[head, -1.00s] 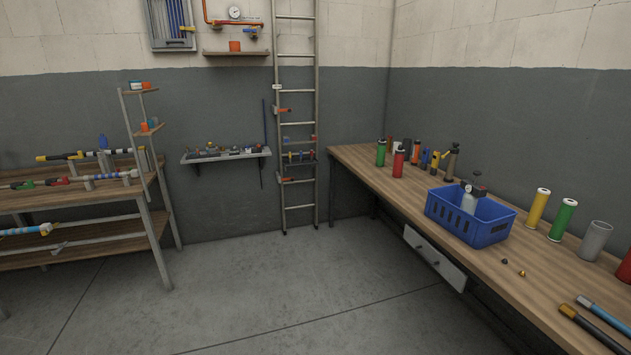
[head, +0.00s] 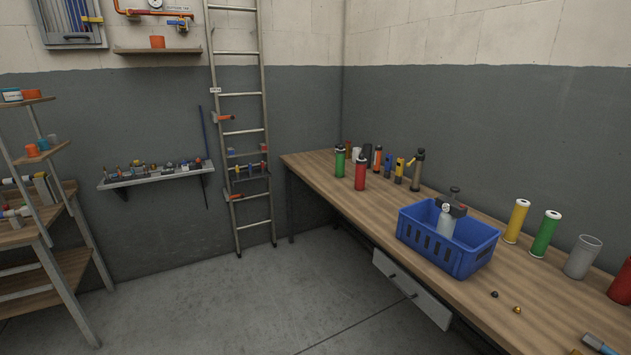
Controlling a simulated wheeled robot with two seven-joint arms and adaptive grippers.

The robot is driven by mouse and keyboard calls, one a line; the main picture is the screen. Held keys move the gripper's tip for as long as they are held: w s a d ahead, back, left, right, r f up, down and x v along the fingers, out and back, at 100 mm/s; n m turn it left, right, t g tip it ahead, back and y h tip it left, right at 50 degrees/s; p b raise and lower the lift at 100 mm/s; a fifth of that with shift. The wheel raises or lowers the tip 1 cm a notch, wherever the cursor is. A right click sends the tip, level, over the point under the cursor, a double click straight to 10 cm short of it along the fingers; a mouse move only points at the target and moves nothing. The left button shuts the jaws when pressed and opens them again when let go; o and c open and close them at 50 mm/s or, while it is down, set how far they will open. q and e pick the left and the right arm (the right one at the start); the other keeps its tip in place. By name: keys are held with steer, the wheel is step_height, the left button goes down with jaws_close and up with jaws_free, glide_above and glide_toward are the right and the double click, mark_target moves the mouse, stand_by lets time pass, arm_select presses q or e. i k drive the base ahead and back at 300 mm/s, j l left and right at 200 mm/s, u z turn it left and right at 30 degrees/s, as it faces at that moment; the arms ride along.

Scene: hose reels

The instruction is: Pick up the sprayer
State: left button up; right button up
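The sprayer appears to be the clear bottle with a dark top (head: 447,222) standing in the blue crate (head: 470,263) on the wooden workbench. Its lower part is hidden by the crate's front wall. A tall dark pump-like tool (head: 417,170) stands farther back on the bench, and I cannot tell whether it is also a sprayer. Neither of my grippers is in the head view.
The workbench (head: 335,185) runs along the right wall, with red and green cylinders behind the crate. Yellow, green and grey cylinders (head: 583,257) stand right of it. Two small fittings (head: 517,309) lie in front. The floor (head: 230,310) left of the bench is clear.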

mark_target(452, 211)
steer(key=i+l+z, duration=0.2)
steer(key=i+l, duration=0.55)
steer(key=i, duration=0.1)
